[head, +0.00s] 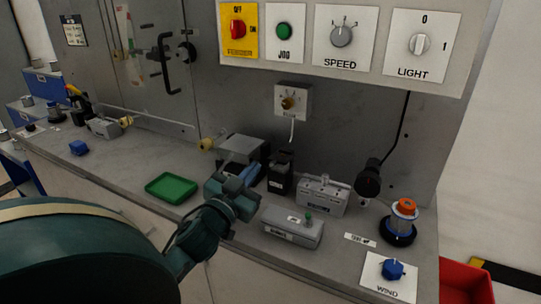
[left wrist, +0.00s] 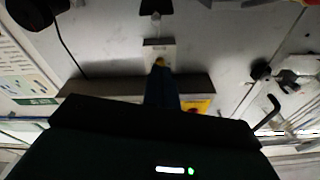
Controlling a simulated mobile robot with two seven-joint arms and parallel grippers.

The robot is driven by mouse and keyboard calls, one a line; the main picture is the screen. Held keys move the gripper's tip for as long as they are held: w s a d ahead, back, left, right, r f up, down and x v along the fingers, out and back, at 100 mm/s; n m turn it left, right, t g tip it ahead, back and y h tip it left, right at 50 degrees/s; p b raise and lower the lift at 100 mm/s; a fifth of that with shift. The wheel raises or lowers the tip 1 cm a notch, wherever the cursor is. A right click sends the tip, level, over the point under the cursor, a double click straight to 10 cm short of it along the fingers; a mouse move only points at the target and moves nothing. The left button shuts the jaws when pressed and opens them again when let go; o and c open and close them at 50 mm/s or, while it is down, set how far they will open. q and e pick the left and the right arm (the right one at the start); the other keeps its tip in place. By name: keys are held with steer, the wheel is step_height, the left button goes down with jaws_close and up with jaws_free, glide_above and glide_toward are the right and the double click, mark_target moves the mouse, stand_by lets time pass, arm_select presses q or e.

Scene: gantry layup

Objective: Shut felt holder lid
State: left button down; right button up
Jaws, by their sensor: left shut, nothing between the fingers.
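A dark box with a grey lid-like top (head: 243,148) stands against the back panel on the grey bench; I take it for the felt holder. Its front is partly hidden by my left gripper (head: 244,184), so I cannot tell how far the lid stands open. The left gripper is shut and empty, just in front of the box, with a blue shape close to its tips. I cannot tell whether they touch. In the left wrist view the dark gripper body and a blue finger (left wrist: 162,88) cover the lower middle. My right gripper is not in view.
A green tray (head: 171,188) lies left of the gripper. A black block (head: 280,174), grey boxes (head: 322,196) (head: 292,228), an orange-topped spool (head: 403,212) and a blue WIND knob (head: 393,268) stand to the right. The control panel (head: 340,40) overhangs above. Bench between blue knob (head: 78,147) and tray is clear.

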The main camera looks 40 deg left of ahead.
arm_select(q)
steer(key=h, duration=0.1)
step_height(320, 180, up, 2)
steer(key=p, duration=0.2)
glide_above(272, 163)
steer(key=s, duration=0.1)
steer(key=f, duration=0.1)
steer(key=f+b, duration=0.1)
steer(key=f, duration=0.3)
steer(key=shift+s+d, duration=0.15)
steer(key=shift+s, duration=0.15)
steer(key=shift+r, duration=0.1)
